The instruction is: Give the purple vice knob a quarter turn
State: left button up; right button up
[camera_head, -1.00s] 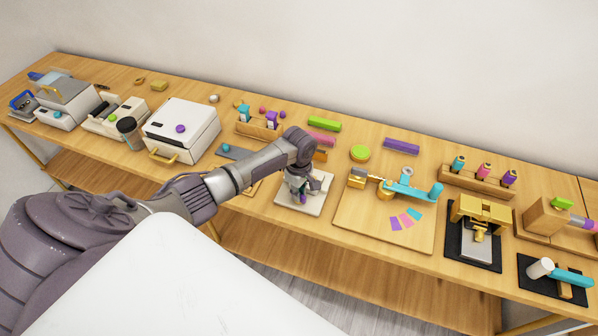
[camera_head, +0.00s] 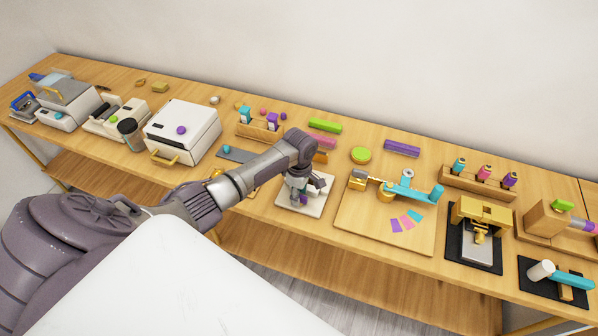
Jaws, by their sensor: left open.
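A small white square base plate (camera_head: 314,209) lies near the front edge of the table, right of my arm. A small purple part (camera_head: 303,198), which looks like the vice knob, shows on it just under my left gripper. My left gripper (camera_head: 300,193) points down over the plate, open, with its fingers at the purple part. I cannot tell whether they touch it. The gripper and wrist hide most of the vice. My right gripper is not in view.
Right of the plate is a wooden board (camera_head: 365,232) with a teal-handled tool (camera_head: 405,188). Behind stand a pink block (camera_head: 322,141) and a green block (camera_head: 325,126). A white box (camera_head: 195,125) with another purple knob (camera_head: 181,130) stands left.

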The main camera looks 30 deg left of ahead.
pick_arm(q)
notch_tip(320, 180, up, 12)
dwell(0.4)
